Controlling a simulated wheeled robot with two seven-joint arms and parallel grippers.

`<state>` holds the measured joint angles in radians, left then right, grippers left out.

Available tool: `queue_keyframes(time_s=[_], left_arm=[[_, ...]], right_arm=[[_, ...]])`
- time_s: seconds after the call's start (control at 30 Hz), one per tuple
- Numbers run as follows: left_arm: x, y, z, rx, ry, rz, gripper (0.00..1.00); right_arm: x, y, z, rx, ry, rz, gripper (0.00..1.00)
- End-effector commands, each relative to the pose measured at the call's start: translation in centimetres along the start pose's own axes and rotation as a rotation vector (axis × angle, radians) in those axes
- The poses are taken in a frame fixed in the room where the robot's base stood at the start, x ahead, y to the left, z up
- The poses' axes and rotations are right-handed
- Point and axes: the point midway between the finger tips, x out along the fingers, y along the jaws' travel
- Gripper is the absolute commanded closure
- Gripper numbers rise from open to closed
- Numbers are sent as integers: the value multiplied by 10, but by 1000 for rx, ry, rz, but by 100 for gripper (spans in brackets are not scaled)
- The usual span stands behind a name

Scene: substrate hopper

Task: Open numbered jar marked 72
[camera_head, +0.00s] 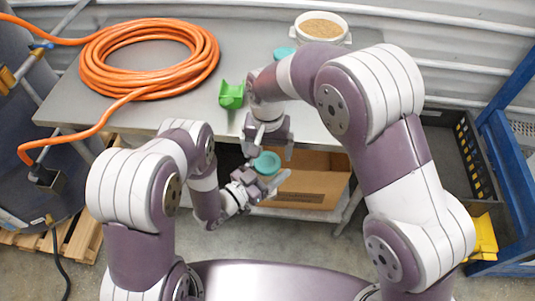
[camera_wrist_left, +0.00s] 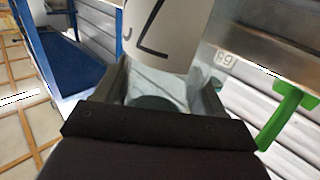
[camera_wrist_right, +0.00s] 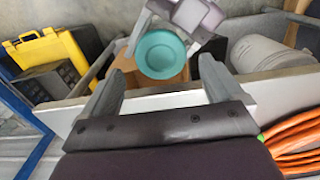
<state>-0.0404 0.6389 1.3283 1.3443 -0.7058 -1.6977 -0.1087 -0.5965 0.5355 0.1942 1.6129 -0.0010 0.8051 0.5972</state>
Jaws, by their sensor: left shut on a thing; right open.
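A jar with a round teal lid (camera_head: 267,163) is held in my left gripper (camera_head: 262,187), in front of the table. My right gripper (camera_head: 268,150) is open and empty, just above the lid. In the right wrist view the lid (camera_wrist_right: 160,55) lies ahead between the open fingers, apart from them. A second teal lid (camera_head: 283,53) is partly hidden behind my right arm on the table.
The grey table (camera_head: 190,112) carries a coiled orange hose (camera_head: 150,60), a green scoop-like object (camera_head: 231,95) and a white tub of grain (camera_head: 320,27). A cardboard box (camera_head: 315,185) sits below. A blue frame (camera_head: 510,185) and dark crate (camera_head: 455,150) stand right.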

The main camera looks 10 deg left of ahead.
Motion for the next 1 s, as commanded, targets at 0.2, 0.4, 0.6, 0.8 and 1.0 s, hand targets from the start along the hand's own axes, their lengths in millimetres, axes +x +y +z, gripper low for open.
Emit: queue_keyframes(time_s=[0.2, 0.4, 0.6, 0.8, 1.0], left_arm=[[0, 0, 0, 0, 1, 0, 100], [0, 0, 0, 0, 1, 0, 100], [0, 0, 0, 0, 1, 0, 100], [0, 0, 0, 0, 1, 0, 100], [0, 0, 0, 0, 1, 0, 100]], right_arm=[[-33, -1, 0, 0, 3, -1, 6], [-2, 0, 0, 0, -2, 3, 6], [32, -1, 0, 0, 0, 2, 6], [45, -1, 0, 0, 2, 0, 6], [45, -1, 0, 0, 2, 0, 10]])
